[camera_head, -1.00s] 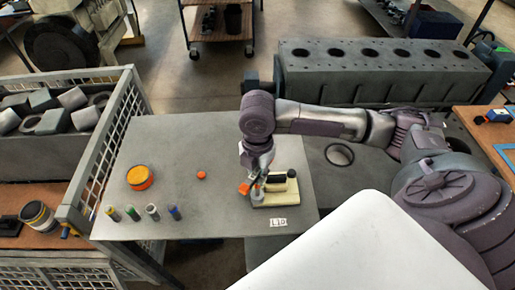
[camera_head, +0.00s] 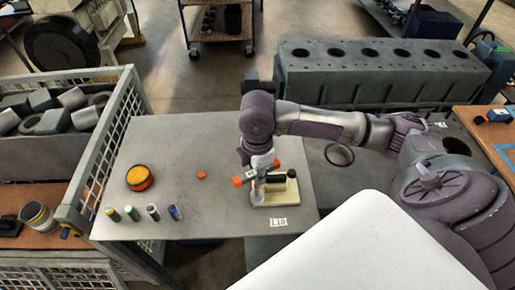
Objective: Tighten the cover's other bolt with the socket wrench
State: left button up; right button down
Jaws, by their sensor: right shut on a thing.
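My right gripper (camera_head: 257,186) comes down over the grey table. It is shut on a tool with orange ends (camera_head: 238,181), which looks like the socket wrench, held roughly level. Below and right of it is a small cream block (camera_head: 283,196) with dark parts on top, which seems to be the cover's fixture. The gripper and tool hide its left part. The bolts are too small or hidden to make out, and I cannot tell whether the tool touches one. My left gripper is out of view.
On the grey table (camera_head: 200,150) are an orange-and-black round container (camera_head: 139,177), a small orange piece (camera_head: 201,174), several short cylinders (camera_head: 153,212) and a white label (camera_head: 279,222). A mesh-sided crate (camera_head: 99,150) borders the left. A large engine block (camera_head: 385,72) stands behind.

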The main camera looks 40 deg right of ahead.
jog(key=shift+r, duration=0.1)
jog(key=shift+r, duration=1.7)
notch_tip(320, 180, up, 6)
jog(key=s+a, duration=0.3)
jog(key=s, duration=0.3)
jog(key=shift+a, duration=0.35)
